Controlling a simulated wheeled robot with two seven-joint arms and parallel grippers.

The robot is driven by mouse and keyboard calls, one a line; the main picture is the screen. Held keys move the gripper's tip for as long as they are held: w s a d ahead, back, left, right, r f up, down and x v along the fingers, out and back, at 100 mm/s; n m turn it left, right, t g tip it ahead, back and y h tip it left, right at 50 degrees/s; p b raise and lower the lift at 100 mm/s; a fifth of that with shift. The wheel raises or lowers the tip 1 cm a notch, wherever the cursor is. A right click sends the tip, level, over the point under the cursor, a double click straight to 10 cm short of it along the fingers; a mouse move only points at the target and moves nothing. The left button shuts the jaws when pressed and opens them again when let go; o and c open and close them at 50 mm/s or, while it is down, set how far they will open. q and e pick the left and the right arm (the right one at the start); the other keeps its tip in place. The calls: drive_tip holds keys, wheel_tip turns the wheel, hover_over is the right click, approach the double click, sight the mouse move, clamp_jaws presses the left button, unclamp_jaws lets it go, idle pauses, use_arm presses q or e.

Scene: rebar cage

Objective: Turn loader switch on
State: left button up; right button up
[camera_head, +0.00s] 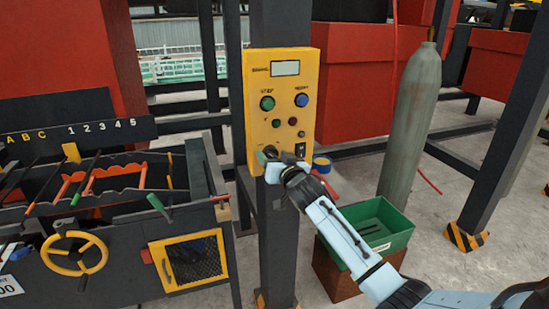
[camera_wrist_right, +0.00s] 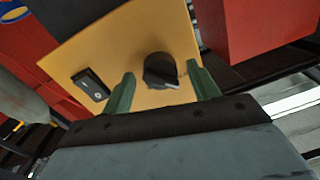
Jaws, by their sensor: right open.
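A yellow control panel (camera_head: 284,82) is fixed to a dark post and carries a small display, coloured buttons and a black rocker switch (camera_head: 300,149) at its lower right. The rocker (camera_wrist_right: 90,83) also shows in the right wrist view. A black rotary knob (camera_wrist_right: 160,72) sits on the panel there, with a light pointer mark. My right gripper (camera_head: 268,157) is at the panel's lower edge, open. Its green fingers (camera_wrist_right: 164,88) stand on either side of the knob, with a gap on each side. My left gripper is out of view.
A dark rack with tools and a yellow handwheel (camera_head: 75,268) stands at left. A grey gas cylinder (camera_head: 410,120) and a green bin (camera_head: 395,240) on a brown box stand right of the post.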

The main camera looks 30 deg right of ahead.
drive_tip(key=c, duration=1)
drive_tip(key=shift+o, duration=0.2)
drive_tip(key=shift+m, duration=0.3)
drive_tip(key=m+p, duration=0.2)
drive_tip(key=m, duration=0.2)
drive_tip(key=shift+m, duration=0.4)
drive_tip(key=m+p, duration=0.1)
drive_tip(key=m, duration=0.2)
drive_tip(key=shift+m+p, duration=0.3)
drive_tip(key=shift+p, duration=0.1)
drive_tip(key=m+p, duration=0.1)
drive_tip(key=m, duration=0.3)
drive_tip(key=shift+a+f+m+h, duration=0.1)
drive_tip(key=shift+m+h, duration=0.2)
drive_tip(key=shift+m, duration=0.1)
drive_tip(key=shift+m+h+p, duration=0.3)
drive_tip(key=shift+m+p, duration=0.15)
drive_tip(key=shift+m, duration=1.95)
drive_tip(key=shift+f, duration=0.1)
